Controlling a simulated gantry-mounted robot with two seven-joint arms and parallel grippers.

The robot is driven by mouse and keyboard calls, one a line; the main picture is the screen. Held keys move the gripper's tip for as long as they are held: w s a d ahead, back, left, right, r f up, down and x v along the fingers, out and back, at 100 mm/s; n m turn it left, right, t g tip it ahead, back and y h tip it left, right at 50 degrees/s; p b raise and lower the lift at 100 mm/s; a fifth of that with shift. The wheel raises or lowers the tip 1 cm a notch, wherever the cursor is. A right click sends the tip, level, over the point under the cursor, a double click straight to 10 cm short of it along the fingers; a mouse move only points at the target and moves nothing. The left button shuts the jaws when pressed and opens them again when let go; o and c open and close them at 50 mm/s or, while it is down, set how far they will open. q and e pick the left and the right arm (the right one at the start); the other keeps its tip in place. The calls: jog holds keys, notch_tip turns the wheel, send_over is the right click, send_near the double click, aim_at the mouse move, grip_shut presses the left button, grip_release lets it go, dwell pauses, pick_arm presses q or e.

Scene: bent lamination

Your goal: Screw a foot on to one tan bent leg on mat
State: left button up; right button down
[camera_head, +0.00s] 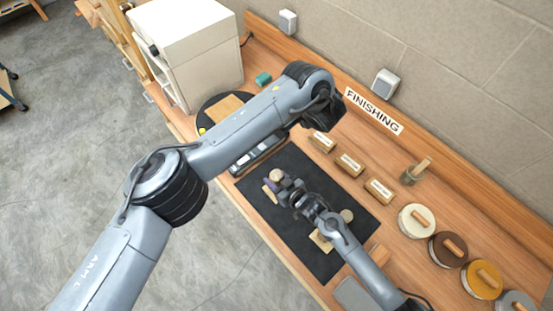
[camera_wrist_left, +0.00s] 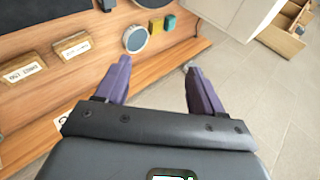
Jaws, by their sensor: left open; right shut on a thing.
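The dark mat (camera_head: 322,268) lies on the wooden bench. My right gripper (camera_head: 278,183) is low over its left part, with its purple fingers shut on a small tan piece. A round tan end (camera_head: 277,175) shows at the fingertips, and a tan block-like part (camera_head: 269,192) shows beside them; I cannot tell how they join. Another tan piece (camera_head: 319,241) lies on the mat partly behind my right arm, near a round tan piece (camera_head: 346,215). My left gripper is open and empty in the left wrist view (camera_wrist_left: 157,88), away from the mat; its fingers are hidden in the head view.
Labelled wooden blocks (camera_head: 349,164) stand along the back of the mat. A brush in a jar (camera_head: 415,172) and several round lidded tins (camera_head: 447,249) stand to the right. A white cabinet (camera_head: 195,50) stands at the far left. My left arm crosses above the bench.

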pick_arm(q)
notch_tip(320, 180, up, 4)
jog(key=n, duration=0.7)
jog(key=n+g+h, duration=0.3)
jog(key=n+g, duration=0.5)
jog(key=g, duration=0.1)
send_near(276, 175)
jog(key=shift+s, duration=0.15)
jog(key=shift+f, duration=0.1)
jog(key=shift+f, duration=3.95)
